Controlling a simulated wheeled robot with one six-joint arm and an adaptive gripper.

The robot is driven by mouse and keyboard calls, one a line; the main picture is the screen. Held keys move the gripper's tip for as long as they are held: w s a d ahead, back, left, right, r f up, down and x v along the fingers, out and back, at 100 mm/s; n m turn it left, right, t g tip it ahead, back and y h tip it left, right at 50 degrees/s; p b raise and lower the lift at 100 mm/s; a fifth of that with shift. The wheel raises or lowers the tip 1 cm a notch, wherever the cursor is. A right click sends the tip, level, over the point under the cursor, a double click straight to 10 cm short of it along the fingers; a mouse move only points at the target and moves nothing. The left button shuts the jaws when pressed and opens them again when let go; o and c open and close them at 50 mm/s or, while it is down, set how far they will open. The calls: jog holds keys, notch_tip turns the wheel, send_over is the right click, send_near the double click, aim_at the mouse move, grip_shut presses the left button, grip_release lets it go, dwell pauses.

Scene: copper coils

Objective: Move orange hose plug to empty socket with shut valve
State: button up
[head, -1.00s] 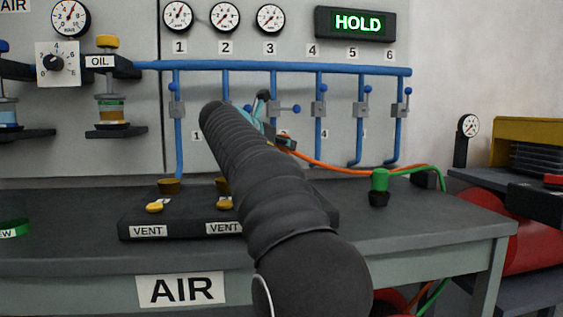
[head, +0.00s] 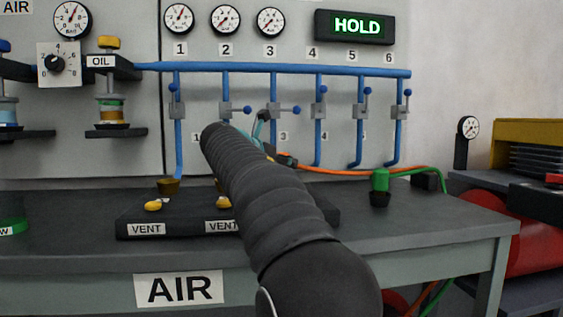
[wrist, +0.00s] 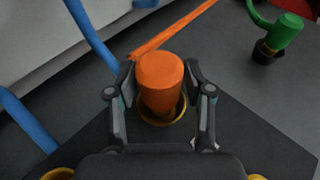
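The orange hose plug (wrist: 160,82) stands upright between the two fingers of my gripper (wrist: 161,72), which appear to press its sides. A brass socket (wrist: 164,122) shows as a ring around the plug's lower end; I cannot tell whether the plug is seated or just above it. In the head view my arm hides most of the plug and this socket; the orange hose (head: 330,170) runs right. Another brass socket (head: 168,187) on the left is empty. The valve 2 lever (head: 247,110) and valve 3 lever (head: 297,110) point sideways; the other levers point up.
A green plug (head: 380,181) stands in a black holder on the bench at the right, also visible in the wrist view (wrist: 283,32). Yellow vent buttons (head: 154,205) sit on the black block's front. Blue pipes (head: 178,145) come down behind the block. A sign reads HOLD (head: 357,26).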

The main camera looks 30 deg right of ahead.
jog(key=shift+o, duration=0.2)
jog(key=shift+r, duration=0.25)
jog(key=shift+s+a+r, duration=0.1)
jog(key=shift+a+r, duration=0.15)
jog(key=p+v, duration=0.1)
jog(key=v, duration=1)
jog(key=shift+s+a+p, duration=0.2)
jog(key=shift+p, duration=0.1)
